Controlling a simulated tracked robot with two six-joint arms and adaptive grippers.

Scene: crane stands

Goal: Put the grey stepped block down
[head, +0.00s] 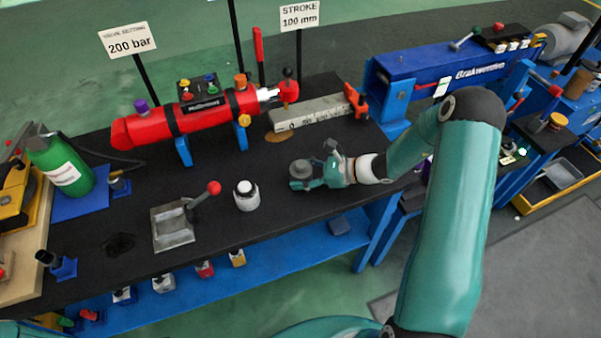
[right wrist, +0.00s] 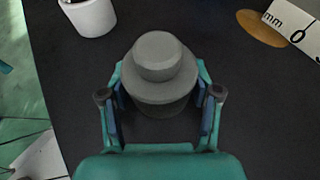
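The grey stepped block (head: 301,167) is a round piece with a narrower top, near the middle of the black bench top. In the right wrist view the block (right wrist: 160,72) stands upright between the two fingers. My right gripper (head: 318,176) reaches in from the right; in its wrist view the gripper (right wrist: 160,98) has its blue pads against the block's sides, shut on it. The block's underside is hidden, so I cannot tell whether it touches the bench. My left gripper is not in view.
Farther left is a grey metal fixture (head: 173,228) with a red-knobbed lever. A ruler-marked bar (head: 312,113) and a red cylinder (head: 195,115) lie behind. Bench around the block is bare.

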